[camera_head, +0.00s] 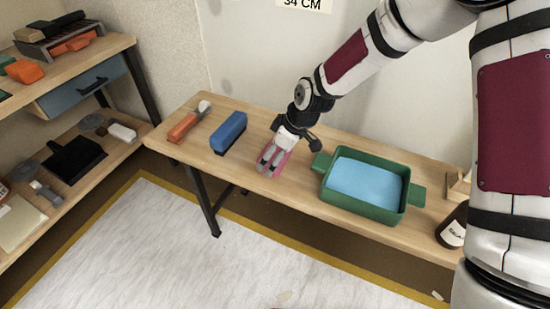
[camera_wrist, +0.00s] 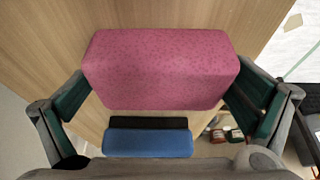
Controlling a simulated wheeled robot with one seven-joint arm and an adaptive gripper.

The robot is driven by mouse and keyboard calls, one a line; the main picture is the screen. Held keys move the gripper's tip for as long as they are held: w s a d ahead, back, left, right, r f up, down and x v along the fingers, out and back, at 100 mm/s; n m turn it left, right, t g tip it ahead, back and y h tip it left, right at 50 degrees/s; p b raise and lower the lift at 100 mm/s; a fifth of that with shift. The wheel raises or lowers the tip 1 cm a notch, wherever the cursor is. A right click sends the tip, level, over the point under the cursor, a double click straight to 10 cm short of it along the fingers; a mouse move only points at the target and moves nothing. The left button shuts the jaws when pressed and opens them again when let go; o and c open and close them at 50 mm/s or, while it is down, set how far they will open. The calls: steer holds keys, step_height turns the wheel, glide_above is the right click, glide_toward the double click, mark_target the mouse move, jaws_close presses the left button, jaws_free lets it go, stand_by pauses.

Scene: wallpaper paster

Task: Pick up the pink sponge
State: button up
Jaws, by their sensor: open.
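The pink sponge (camera_wrist: 160,70) is a speckled block on the wooden table; it fills the upper middle of the wrist view. In the head view a little of the sponge (camera_head: 281,163) shows around my gripper's fingers. My gripper (camera_head: 270,160) is open and points down at the table. In the wrist view the green finger pads of my gripper (camera_wrist: 162,108) stand on the left and right of the sponge, close to its ends. I cannot tell whether they touch it.
A blue brush (camera_head: 230,130) lies left of my gripper, and an orange-handled tool (camera_head: 185,126) lies farther left. A green tray (camera_head: 362,207) with blue liquid stands to the right. A dark bottle (camera_head: 452,228) stands at the right end. A shelf (camera_head: 110,43) is at left.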

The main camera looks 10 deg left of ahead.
steer(key=shift+c, duration=0.6)
steer(key=c, duration=0.6)
steer(key=shift+r, duration=0.15)
steer(key=shift+c, duration=0.2)
steer(key=shift+r+p, duration=0.35)
steer(key=shift+r, duration=0.25)
step_height(320, 180, up, 2)
steer(key=shift+r+p, duration=0.1)
steer(key=shift+p, duration=0.35)
steer(key=shift+s+d+r, duration=0.15)
steer(key=shift+s, duration=0.5)
steer(key=s+d+r+p, duration=0.1)
steer(key=s+d+p, duration=0.2)
steer(key=s, duration=1.1)
steer(key=shift+s, duration=0.2)
